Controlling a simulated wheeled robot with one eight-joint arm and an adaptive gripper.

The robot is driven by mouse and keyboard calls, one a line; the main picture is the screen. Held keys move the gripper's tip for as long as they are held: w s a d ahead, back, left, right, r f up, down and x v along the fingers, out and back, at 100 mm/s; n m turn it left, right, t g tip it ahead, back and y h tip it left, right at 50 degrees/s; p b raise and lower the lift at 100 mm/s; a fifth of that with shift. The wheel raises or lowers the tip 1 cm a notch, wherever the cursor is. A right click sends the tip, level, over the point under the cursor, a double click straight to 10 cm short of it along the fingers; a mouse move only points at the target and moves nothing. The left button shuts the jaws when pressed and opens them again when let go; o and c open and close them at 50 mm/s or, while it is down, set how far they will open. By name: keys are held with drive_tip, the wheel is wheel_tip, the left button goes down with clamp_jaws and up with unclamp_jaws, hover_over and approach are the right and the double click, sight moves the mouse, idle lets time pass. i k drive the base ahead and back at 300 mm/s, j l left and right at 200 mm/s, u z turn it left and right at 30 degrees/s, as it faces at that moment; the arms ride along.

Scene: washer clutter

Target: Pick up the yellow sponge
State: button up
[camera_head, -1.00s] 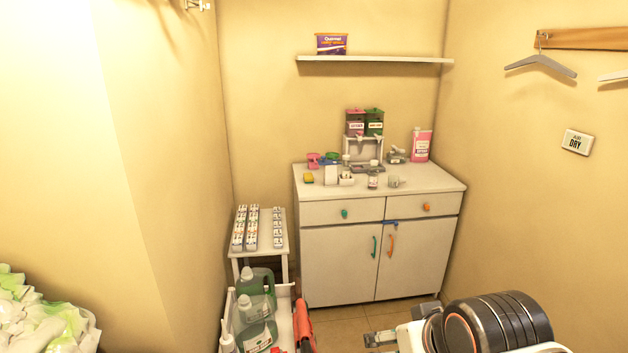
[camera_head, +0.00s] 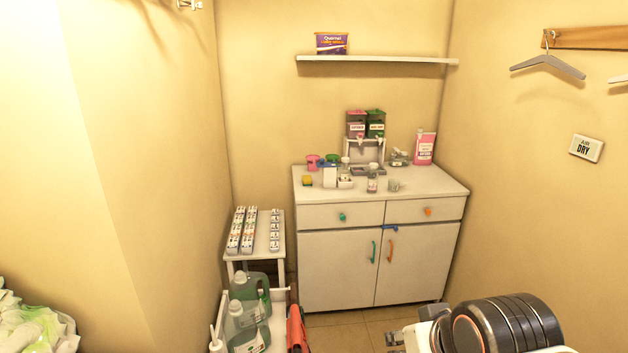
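The yellow sponge (camera_head: 307,180) is a small block with a green part. It lies on the left front part of the white cabinet's top (camera_head: 425,182). Pink and green items stand just behind it, and a white container is to its right. My arm shows as a dark, ringed cylinder and white parts at the lower right. A small grey part of it, perhaps my gripper (camera_head: 395,341), is cut off by the bottom edge, low in front of the cabinet and far from the sponge. I cannot tell its finger state.
A small white table (camera_head: 234,256) with rows of small boxes stands left of the cabinet. Green bottles (camera_head: 246,324) stand in a cart at the bottom. A wall shelf (camera_head: 375,59) hangs above. Some floor (camera_head: 345,319) is clear before the cabinet.

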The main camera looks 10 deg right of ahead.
sight(306, 179)
drive_tip(key=i+l, duration=0.4)
drive_tip(key=i+l+u, duration=0.1)
drive_tip(key=i+l, duration=0.35)
drive_tip(key=l, duration=0.15)
drive_tip(key=i+l, duration=0.4)
drive_tip(key=i+u, duration=0.1)
drive_tip(key=i, duration=0.9)
drive_tip(key=i+l+u, duration=0.15)
drive_tip(key=i, duration=0.85)
drive_tip(key=i+j, duration=0.25)
drive_tip(key=i, duration=0.1)
